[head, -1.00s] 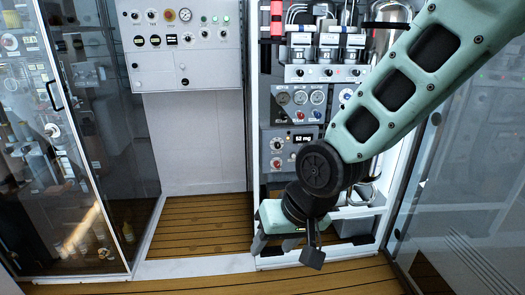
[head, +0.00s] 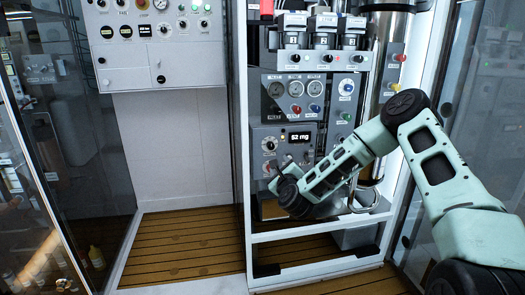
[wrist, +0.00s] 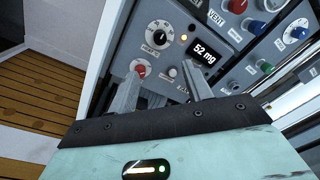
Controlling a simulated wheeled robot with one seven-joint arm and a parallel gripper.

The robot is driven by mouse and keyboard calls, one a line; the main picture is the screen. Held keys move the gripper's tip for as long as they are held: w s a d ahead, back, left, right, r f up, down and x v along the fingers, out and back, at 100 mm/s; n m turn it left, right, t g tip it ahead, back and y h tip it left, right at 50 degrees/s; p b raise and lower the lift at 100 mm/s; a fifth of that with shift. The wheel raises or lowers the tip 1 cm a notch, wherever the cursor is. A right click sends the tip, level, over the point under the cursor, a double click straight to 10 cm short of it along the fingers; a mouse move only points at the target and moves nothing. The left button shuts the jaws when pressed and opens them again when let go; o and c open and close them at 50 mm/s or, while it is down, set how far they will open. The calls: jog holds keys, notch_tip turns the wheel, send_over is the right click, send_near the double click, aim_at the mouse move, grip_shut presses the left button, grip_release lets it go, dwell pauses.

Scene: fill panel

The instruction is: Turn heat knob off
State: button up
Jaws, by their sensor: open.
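The grey control unit (head: 283,133) with a "52 mg" display (wrist: 205,52) is in front of my gripper (wrist: 160,72). In the wrist view it carries a large dial knob with a white scale (wrist: 160,34), a red-centred knob (wrist: 140,68) and a small grey knob (wrist: 173,72). My gripper is open and empty. Its left fingertip is close to the red-centred knob and its right fingertip is right of the small knob. Contact cannot be told.
Gauges and coloured knobs (head: 296,96) sit above the unit. A white metal frame (head: 315,228) surrounds the rack below. A glass door (head: 490,100) stands at the right and a glass cabinet (head: 60,150) at the left. The wooden floor (head: 190,245) is clear.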

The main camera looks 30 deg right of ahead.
aim_at(271, 147)
jog(key=x, duration=1.7)
jog(key=shift+a, duration=0.15)
jog(key=shift+c, duration=0.3)
jog(key=c, duration=0.9)
